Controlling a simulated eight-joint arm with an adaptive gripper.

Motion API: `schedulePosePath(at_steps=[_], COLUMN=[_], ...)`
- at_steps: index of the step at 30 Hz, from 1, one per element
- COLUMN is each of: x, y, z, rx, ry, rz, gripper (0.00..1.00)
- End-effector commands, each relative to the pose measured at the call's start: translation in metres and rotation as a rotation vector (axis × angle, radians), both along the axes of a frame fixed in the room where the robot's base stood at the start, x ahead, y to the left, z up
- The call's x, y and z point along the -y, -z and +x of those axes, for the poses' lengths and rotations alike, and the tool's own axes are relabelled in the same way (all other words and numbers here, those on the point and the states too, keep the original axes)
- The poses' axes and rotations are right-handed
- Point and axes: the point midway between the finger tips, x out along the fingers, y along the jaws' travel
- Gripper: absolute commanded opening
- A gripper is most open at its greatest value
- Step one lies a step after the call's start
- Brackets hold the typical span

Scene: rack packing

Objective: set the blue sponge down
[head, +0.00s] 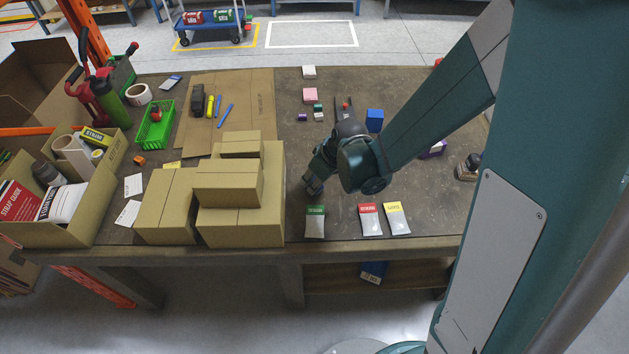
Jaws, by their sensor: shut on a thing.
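My gripper (313,184) points down just above the table, right of the stacked cardboard boxes. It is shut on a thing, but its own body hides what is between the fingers. A blue block (375,120) shows behind my wrist, to the right of my gripper and apart from it. It appears to rest on the table; I cannot tell from this view whether it is the blue sponge. No other blue sponge shows clearly. The table (270,246) is dark brown.
Stacked cardboard boxes (168,205) stand left of my gripper. Green (315,222), red (370,219) and yellow (397,218) labelled packets lie near the front edge. Pink (310,95) and white (309,72) blocks lie farther back. Bare table shows right of the packets.

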Motion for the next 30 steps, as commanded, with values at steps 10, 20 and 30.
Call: schedulePosePath(at_steps=[10, 20, 30], x=[0.0001, 0.0000, 0.0005], y=[0.0034, 0.0026, -0.0028], z=[-0.0001, -0.0001, -0.0007], rx=[0.000, 0.000, 0.000], ry=[0.000, 0.000, 0.000], rz=[0.000, 0.000, 0.000], gripper=[0.26, 0.39, 0.39])
